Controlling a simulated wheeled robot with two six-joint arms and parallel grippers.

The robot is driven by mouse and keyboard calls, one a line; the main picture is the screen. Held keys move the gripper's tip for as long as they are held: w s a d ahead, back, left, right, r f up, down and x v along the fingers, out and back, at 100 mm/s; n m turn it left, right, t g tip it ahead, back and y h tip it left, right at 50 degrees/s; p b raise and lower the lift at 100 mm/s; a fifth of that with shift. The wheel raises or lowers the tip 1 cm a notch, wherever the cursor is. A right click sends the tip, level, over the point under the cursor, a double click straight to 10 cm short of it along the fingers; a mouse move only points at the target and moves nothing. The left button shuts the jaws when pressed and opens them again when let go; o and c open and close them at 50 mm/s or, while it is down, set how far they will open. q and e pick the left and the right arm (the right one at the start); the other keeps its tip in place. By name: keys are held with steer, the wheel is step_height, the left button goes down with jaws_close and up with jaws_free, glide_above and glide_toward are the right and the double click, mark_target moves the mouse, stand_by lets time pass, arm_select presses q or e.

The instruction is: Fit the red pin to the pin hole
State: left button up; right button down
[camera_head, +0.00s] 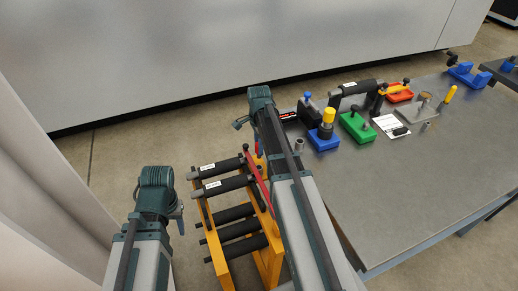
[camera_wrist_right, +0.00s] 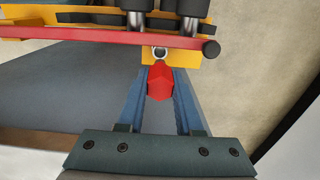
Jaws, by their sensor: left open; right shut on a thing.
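My right gripper (camera_wrist_right: 160,82) is shut on the red pin (camera_wrist_right: 160,84), which shows its faceted head between the blue fingers in the right wrist view. Just beyond the pin's head is a metal ring (camera_wrist_right: 160,53) at a yellow tab of the rack, apparently the pin hole. The pin's lower end and its fit in the hole are hidden. In the head view, the right arm covers most of this spot beside the yellow roller rack (camera_head: 222,270). My left gripper (camera_head: 180,217) is open and empty, left of the rack.
A red bar (camera_wrist_right: 110,37) with a dark knob crosses the rack close to the pin. The rack holds several black rollers (camera_head: 234,214). The grey table (camera_head: 370,205) at right carries blue (camera_head: 322,141) and green (camera_head: 357,127) blocks and other parts; its front is clear.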

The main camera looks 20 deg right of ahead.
mark_target(259, 158)
steer(key=shift+f+b, duration=2.3)
steer(key=shift+f+b, duration=2.25)
steer(key=shift+c, duration=2.4)
jaws_free()
steer(key=shift+r, duration=0.1)
step_height(259, 158, up, 14)
steer(key=p, duration=1.4)
steer(key=shift+f, duration=0.2)
